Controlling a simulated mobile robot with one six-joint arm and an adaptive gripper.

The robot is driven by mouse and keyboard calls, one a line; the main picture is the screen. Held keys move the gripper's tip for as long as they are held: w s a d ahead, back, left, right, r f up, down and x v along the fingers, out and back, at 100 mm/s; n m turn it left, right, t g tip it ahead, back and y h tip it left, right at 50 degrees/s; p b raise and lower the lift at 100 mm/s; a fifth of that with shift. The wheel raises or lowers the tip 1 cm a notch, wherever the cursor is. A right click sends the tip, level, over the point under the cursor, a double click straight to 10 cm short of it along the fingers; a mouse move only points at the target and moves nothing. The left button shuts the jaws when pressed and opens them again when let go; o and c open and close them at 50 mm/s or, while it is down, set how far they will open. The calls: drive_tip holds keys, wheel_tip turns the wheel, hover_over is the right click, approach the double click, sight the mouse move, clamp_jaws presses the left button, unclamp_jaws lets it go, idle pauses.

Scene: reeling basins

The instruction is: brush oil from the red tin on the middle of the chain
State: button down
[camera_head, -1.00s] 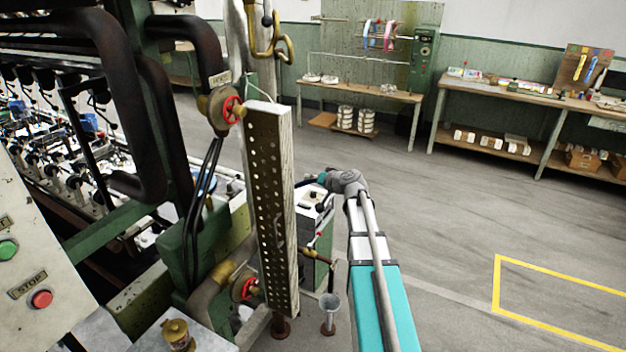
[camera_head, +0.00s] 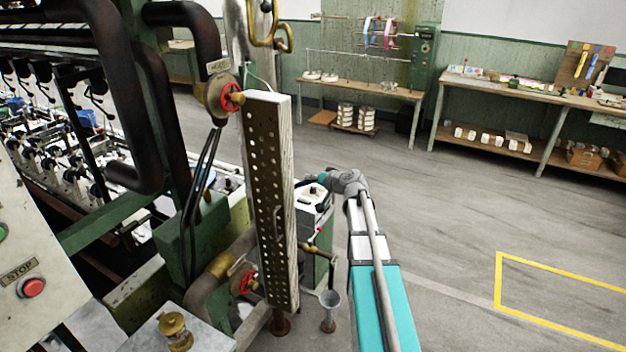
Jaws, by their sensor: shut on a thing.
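My arm reaches forward from the bottom right, and its wrist bends left toward the tall perforated panel (camera_head: 268,200). My gripper does not show; the far end of the arm passes out of sight near the panel's right side. I cannot make out the red tin, the chain or a brush in this view.
The reeling machine with dark pipes (camera_head: 160,130) and red valve wheels (camera_head: 231,97) fills the left. A brass oil cup (camera_head: 174,331) stands on a grey ledge. Benches (camera_head: 360,86) line the back wall. The right floor is clear.

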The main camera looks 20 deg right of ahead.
drive_tip(key=shift+f+b, duration=1.3)
drive_tip(key=shift+f, duration=0.2)
drive_tip(key=shift+f+b, duration=1.8)
drive_tip(key=shift+f, duration=0.15)
wheel_tip(320, 180, down, 3)
drive_tip(key=b, duration=0.3)
drive_tip(key=shift+f+b, duration=0.15)
drive_tip(key=shift+b, duration=0.15)
drive_tip(key=shift+s+d, duration=0.95)
drive_tip(key=shift+s, duration=0.25)
drive_tip(key=shift+s+d, duration=0.9)
drive_tip(key=shift+s, duration=0.35)
